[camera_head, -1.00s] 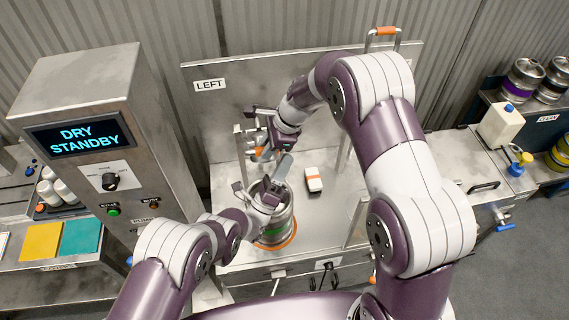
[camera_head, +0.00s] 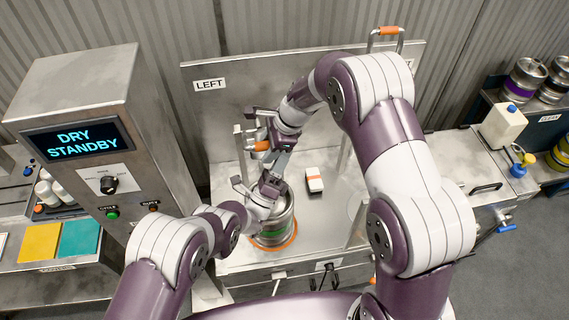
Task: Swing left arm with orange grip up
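The LEFT station (camera_head: 235,240) has an orange grip (camera_head: 261,146) in front of its back panel, at the end of a metal arm that is mostly hidden. My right gripper (camera_head: 262,128) reaches down from the upper right beside the orange grip. Its fingers look spread, and I cannot tell whether they touch the grip. My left gripper (camera_head: 256,184) is above the near left side of a steel keg (camera_head: 286,222) with a green band. Its fingers look apart. A grey flat piece (camera_head: 283,160) shows between the two grippers, and the contact there is hidden.
A control cabinet (camera_head: 80,85) reading DRY STANDBY stands at left. An orange-gripped handle (camera_head: 389,31) tops the back panel. Bare deck lies right of the block.

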